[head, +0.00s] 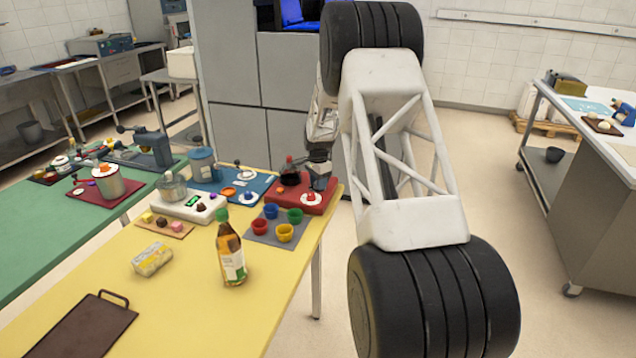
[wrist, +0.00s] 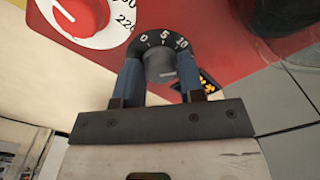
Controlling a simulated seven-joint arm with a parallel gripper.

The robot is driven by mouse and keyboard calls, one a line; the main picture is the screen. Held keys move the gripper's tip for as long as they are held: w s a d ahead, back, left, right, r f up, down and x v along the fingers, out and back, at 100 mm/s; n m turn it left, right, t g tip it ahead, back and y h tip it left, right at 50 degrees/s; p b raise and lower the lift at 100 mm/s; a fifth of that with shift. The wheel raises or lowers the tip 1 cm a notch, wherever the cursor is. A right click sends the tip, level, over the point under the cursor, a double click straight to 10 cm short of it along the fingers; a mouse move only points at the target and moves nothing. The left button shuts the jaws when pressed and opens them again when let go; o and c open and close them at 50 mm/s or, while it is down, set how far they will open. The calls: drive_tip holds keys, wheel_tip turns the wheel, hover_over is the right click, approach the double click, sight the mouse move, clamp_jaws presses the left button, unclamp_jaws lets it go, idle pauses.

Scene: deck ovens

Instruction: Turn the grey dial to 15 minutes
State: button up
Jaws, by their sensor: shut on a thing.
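The grey dial (wrist: 159,66) sits on the front of a red appliance (wrist: 222,30). It is a round knob with a black scale ring around it, and the marks 0, 5 and 10 show above it. The 15 mark is not readable. My gripper (wrist: 159,72) has its two blue-grey fingers on either side of the dial, shut on it. Which mark the dial points to is hard to tell. In the head view the red appliance (head: 283,200) stands at the yellow table's far right corner, and the dial cannot be made out there.
A red knob (wrist: 75,14) with a white scale sits left of the dial. A dark rounded thing (wrist: 285,15) is at the upper right. On the yellow table (head: 190,310) are coloured cups on a grey mat (head: 258,237), a bottle (head: 230,255) and a white scale-like device (head: 180,209).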

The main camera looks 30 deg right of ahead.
drive_tip(key=shift+m, duration=0.5)
drive_tip(key=o, duration=0.9)
drive_tip(key=shift+r, duration=3.9)
